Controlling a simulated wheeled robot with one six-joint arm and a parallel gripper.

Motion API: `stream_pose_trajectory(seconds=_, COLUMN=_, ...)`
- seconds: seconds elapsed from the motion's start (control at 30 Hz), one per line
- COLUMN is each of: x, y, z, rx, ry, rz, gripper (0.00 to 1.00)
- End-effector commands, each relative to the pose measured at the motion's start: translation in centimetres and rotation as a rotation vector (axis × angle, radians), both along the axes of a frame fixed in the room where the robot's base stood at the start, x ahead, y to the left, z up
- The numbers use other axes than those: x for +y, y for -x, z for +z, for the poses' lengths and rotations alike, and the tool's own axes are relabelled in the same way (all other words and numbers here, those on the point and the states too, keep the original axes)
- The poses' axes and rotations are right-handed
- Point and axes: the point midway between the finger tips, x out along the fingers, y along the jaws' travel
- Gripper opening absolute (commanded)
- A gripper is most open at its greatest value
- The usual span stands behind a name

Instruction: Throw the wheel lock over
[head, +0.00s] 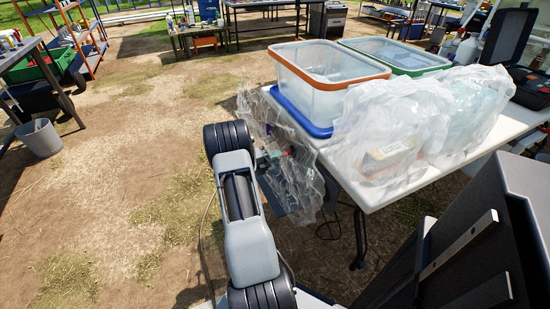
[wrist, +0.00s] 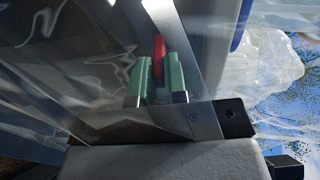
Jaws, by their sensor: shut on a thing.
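In the wrist view, my gripper (wrist: 158,76) has two green fingers closed on a narrow red piece, which looks like the wheel lock (wrist: 159,50). Only its upper part shows; the rest is hidden between the fingers. Clear plastic film surrounds the fingers on the left and above. In the head view, my gripper (head: 276,157) is beside the table's left edge, partly behind hanging clear plastic (head: 304,190). The wheel lock is too small and covered to make out clearly there. No wheel is plainly visible.
A white table (head: 375,195) holds a clear bin with an orange rim (head: 315,88), a blue lid (head: 292,115), a green-rimmed bin (head: 400,55) and bulky clear plastic bags (head: 385,130). A grey bucket (head: 40,138) stands far left. Open dirt ground lies left of my arm.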

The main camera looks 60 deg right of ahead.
Motion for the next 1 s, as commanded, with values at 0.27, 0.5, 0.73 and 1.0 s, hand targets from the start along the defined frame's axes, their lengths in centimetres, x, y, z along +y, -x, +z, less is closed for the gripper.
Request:
stream_pose_trajectory(seconds=0.27, x=-0.1, y=0.2, z=-1.2, rx=0.024, ry=0.029, rz=-0.002, gripper=0.00)
stream_pose_trajectory(seconds=0.5, x=-0.7, y=0.6, z=-3.1, rx=0.095, ry=0.125, rz=-0.003, gripper=0.04)
stream_pose_trajectory(seconds=0.73, x=-0.7, y=0.6, z=-3.3, rx=0.118, ry=0.159, rz=-0.003, gripper=0.07)
stream_pose_trajectory(seconds=1.0, x=-0.7, y=0.7, z=-3.6, rx=0.125, ry=0.165, rz=-0.002, gripper=0.07)
